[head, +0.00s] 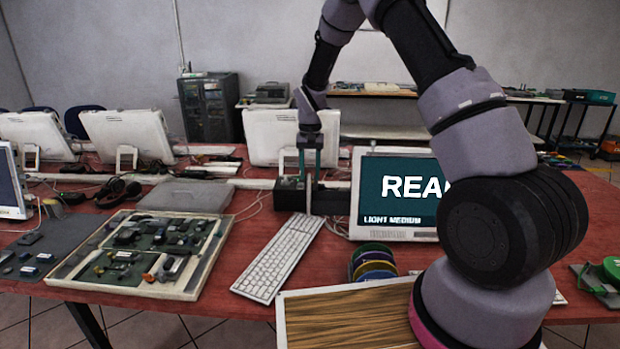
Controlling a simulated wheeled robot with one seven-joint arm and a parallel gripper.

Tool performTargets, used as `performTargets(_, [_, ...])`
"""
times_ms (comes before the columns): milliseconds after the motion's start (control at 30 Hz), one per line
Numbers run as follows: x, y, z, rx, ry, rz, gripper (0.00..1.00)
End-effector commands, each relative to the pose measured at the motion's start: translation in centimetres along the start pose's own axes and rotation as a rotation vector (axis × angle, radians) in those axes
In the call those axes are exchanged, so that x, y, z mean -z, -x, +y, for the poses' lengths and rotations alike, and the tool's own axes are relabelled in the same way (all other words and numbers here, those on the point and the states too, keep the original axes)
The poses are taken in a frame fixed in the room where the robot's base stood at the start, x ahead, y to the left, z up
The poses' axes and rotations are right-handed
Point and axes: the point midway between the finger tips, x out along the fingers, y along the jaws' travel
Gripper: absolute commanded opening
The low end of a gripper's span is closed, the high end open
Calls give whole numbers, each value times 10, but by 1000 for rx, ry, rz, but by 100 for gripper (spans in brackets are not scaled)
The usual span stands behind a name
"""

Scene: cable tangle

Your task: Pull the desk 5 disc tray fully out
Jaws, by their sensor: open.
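My gripper (310,172) reaches down at the middle of the red desk (255,195), with its fingers pointing downward and apart. It is at a dark box-shaped unit (334,202) that stands left of the lit monitor (398,190). A thin pale upright strip shows at the front of this unit; I cannot tell whether it is a finger or part of the unit. No disc tray can be made out clearly, and whether the fingers touch anything is not clear. The monitor reads "REA", cut off by my arm, and "LIGHT MEDIUM".
A white keyboard (278,259) lies in front of the unit. A framed board of circuit parts (140,254) and a closed grey laptop (186,196) are to the left. Several coloured discs (374,264) stand before the monitor. My arm hides much of the right side.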

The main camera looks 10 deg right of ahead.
Motion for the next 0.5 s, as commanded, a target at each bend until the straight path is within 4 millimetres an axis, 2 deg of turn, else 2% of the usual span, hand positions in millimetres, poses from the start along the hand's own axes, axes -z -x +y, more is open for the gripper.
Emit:
performTargets(100, [1,27,0,1,1,4,45])
performTargets(300, [1,64,0,1,0,3,45])
performTargets(500, [0,83,0,0,1,1,45])
